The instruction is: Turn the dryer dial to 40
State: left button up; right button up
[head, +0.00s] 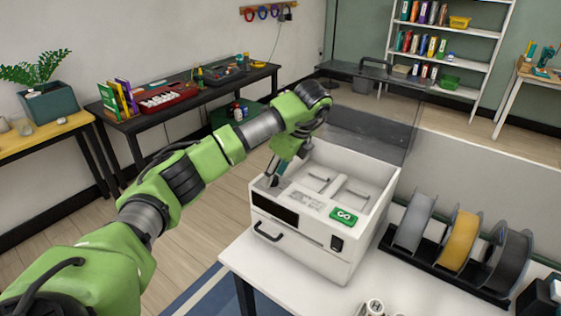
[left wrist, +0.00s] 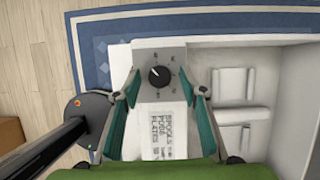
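The dryer (head: 300,238) is a white box on the white table, with a dark display, a black handle and its clear lid raised. In the left wrist view its dial (left wrist: 159,77) is a round black knob with a light pointer mark toward the upper left, on a grey panel. The marks around it are too small to read. My left gripper (head: 273,178) points down over the dryer's left corner and hides the dial in the head view. In the left wrist view the left gripper (left wrist: 162,88) is open, its teal fingers either side of the dial with gaps. My right gripper is not in view.
A printed label (left wrist: 163,133) is beside the dial. A green tag (head: 343,215) is on the dryer's front top edge. A rack with grey, yellow and dark spools (head: 461,238) stands to the right. A dark bench (head: 190,97) stands behind on the left.

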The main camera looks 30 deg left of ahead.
pick_arm(q)
jog(key=v, duration=1.1)
jog(key=shift+r, duration=0.3)
